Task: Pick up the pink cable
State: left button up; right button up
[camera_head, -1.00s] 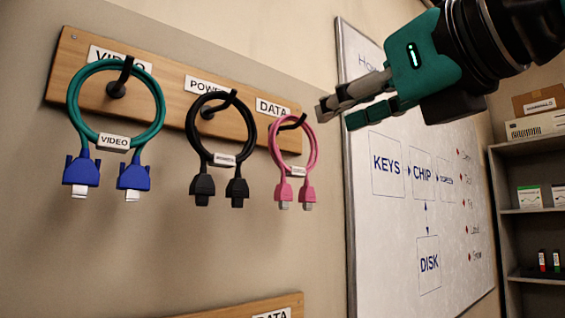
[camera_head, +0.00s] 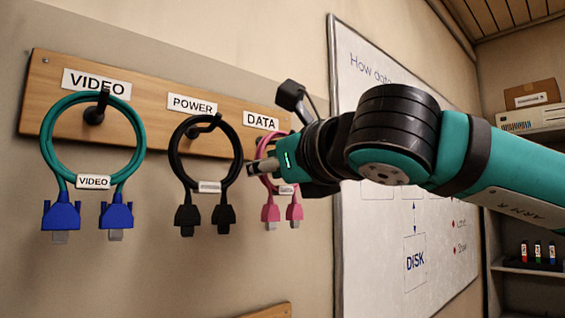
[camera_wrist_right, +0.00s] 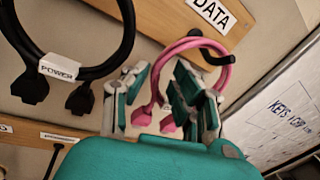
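The pink cable (camera_head: 294,212) hangs as a loop from a black hook under the DATA label, with its two plugs pointing down. In the head view my right gripper (camera_head: 256,168) is in front of the loop and hides much of it. In the right wrist view my right gripper (camera_wrist_right: 158,98) is open, its fingers spread apart. The pink cable (camera_wrist_right: 161,72) passes between the fingers, and its far side runs behind the right-hand fingers. I cannot tell whether any finger touches it. My left gripper is not in view.
The black power cable (camera_head: 176,160) hangs just left of the right gripper, and the teal video cable (camera_head: 137,145) hangs further left. All hang from a wooden board (camera_head: 150,90). A whiteboard (camera_head: 365,250) stands to the right, with shelves (camera_head: 525,268) beyond.

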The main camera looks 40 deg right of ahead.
jog(key=shift+w, duration=0.6)
jog(key=shift+s, duration=0.25)
jog(key=shift+c, duration=0.2)
grip_shut()
